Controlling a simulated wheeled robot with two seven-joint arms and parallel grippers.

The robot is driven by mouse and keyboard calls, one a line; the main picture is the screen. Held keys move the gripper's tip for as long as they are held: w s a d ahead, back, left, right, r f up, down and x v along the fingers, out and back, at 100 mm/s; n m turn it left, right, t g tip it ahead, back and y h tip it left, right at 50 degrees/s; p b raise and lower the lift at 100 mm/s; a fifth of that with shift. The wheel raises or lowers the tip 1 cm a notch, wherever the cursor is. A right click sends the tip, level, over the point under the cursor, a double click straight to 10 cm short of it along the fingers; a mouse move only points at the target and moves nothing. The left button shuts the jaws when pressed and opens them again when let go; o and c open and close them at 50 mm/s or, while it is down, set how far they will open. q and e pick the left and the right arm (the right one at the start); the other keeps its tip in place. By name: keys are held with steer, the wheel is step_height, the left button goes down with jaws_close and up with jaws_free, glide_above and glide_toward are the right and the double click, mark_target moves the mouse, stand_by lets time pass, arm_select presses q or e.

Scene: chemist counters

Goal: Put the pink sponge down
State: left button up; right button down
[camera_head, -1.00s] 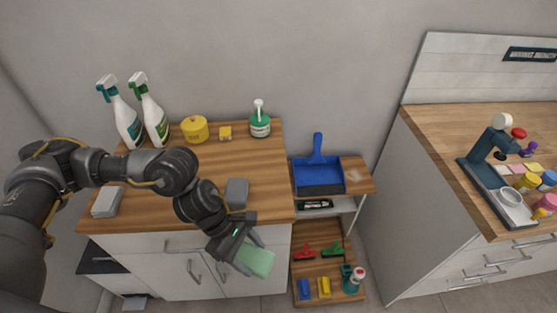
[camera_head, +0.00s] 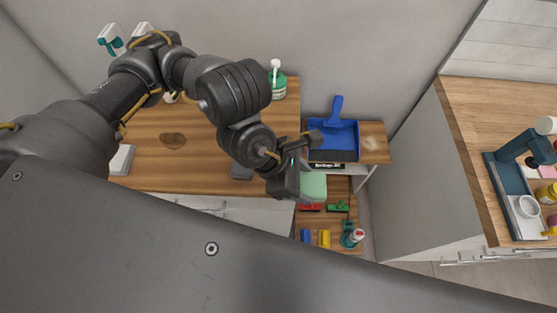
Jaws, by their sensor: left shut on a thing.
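My left gripper (camera_head: 305,171) is shut on a pale green sponge (camera_head: 314,187). It holds it off the right front corner of the wooden counter (camera_head: 148,168), in front of the low shelf unit. The held sponge looks green, not pink. A small pink flat piece (camera_head: 547,172) lies on the right counter near the right edge; I cannot tell whether it is a sponge. My right gripper is not in view.
A blue dustpan (camera_head: 333,136) lies on the low unit's top. Red and green brushes (camera_head: 338,207) and a bottle (camera_head: 352,236) sit on its lower shelf. A green pump bottle (camera_head: 277,84) stands at the counter's back. The counter's left-middle part is mostly bare.

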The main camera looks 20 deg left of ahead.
arm_select(q)
steer(key=w+a+f+b, duration=0.2)
steer(key=w+a+f, duration=0.2)
steer(key=w+a+f+b, duration=0.2)
steer(key=w+a+f, duration=0.2)
steer(key=w, duration=0.1)
steer(key=shift+w+a+f+b, duration=0.2)
steer(key=shift+a+f+b, duration=0.1)
steer(key=shift+f, duration=0.1)
steer(key=shift+w+a+f, duration=0.1)
steer(key=shift+w+f, duration=0.1)
steer(key=shift+f, duration=0.1)
step_height(320, 180, down, 3)
steer(key=shift+w+a+r+p, duration=0.1)
steer(key=shift+a+p, duration=0.05)
steer(key=shift+p, duration=0.4)
steer(key=shift+f, duration=0.3)
